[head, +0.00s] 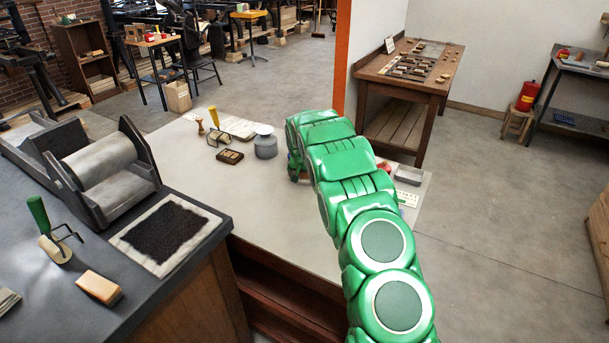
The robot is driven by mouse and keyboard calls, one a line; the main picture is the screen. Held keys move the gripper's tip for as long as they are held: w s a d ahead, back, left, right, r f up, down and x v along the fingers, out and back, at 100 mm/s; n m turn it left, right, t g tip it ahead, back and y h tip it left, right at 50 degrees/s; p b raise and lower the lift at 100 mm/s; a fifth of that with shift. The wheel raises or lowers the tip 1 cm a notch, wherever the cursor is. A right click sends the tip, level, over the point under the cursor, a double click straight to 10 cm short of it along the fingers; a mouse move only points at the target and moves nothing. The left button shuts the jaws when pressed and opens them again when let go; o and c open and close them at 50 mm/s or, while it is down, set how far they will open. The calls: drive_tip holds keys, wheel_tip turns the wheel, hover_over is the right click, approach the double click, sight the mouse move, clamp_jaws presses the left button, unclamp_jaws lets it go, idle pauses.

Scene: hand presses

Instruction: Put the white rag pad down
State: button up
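My green arm reaches from the bottom right over the light-topped table (255,195). Its far end bends down near the middle of that table. My gripper is hidden behind the arm, so its fingers and anything in them do not show. I cannot make out a white rag pad for certain. A pale flat item (240,128) lies at the back of the table. A grey round pot with a white disc-like top (265,146) stands to the left of the arm.
On the table stand a small yellow-handled tool (214,117), a brown block (230,156) and a grey block (409,175). The dark bench at left holds a roller press (103,160), an inked plate (168,235) and a green-handled roller (45,220). The table's front left is clear.

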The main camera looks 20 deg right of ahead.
drive_tip(key=shift+r, duration=0.2)
drive_tip(key=shift+v, duration=0.9)
drive_tip(key=v, duration=1)
